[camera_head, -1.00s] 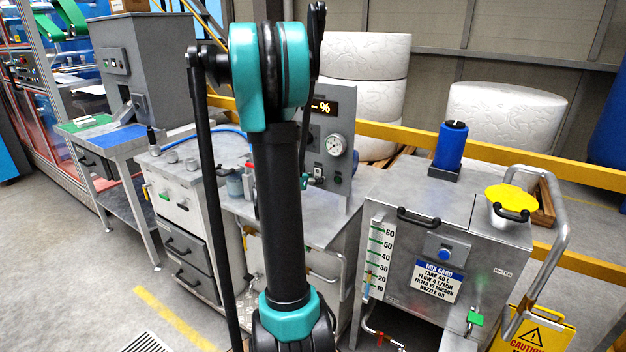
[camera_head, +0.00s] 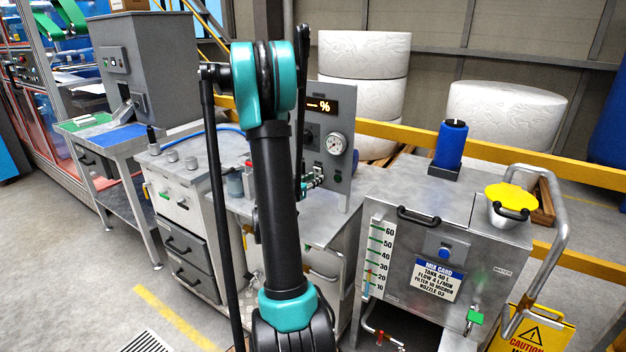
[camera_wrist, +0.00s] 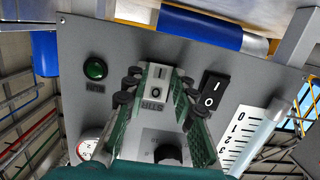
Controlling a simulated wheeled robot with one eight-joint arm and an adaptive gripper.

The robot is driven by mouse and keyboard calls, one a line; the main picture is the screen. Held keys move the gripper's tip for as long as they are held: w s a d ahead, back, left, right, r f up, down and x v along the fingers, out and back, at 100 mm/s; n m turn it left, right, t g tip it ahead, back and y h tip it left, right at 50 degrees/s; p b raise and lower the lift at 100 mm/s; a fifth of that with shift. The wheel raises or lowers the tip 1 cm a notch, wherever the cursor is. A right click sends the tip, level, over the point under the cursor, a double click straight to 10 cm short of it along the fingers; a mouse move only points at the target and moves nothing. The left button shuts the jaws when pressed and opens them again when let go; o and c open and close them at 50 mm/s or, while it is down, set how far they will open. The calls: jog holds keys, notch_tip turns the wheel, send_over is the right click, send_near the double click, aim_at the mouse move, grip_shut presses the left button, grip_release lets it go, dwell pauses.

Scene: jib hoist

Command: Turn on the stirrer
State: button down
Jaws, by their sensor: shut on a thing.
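The stirrer switch (camera_wrist: 157,87), a small plate with I and O marks and the word STIR, appears upside down in the wrist view. My gripper (camera_wrist: 158,84) reaches to the grey control panel (camera_wrist: 230,62) and its fingers stand on both sides of this switch, shut on it. Whether it is at I or O I cannot tell. In the head view my gripper (camera_head: 314,180) is at the lower front of the panel (camera_head: 343,110), and the switch is hidden there.
A black I/O rocker (camera_wrist: 213,90) sits close beside one finger. A green RUN lamp (camera_wrist: 95,69), a black knob (camera_wrist: 168,154) and a gauge (camera_wrist: 88,146) share the panel. A steel tank (camera_head: 440,225) with a yellow-lidded funnel (camera_head: 510,198) stands to the right.

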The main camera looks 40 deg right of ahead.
dwell(0.3)
jog(key=c, duration=1.2)
grip_release()
jog(key=shift+a, duration=0.1)
jog(key=v, duration=1.1)
jog(key=shift+s+a, duration=0.2)
jog(key=shift+a, duration=0.15)
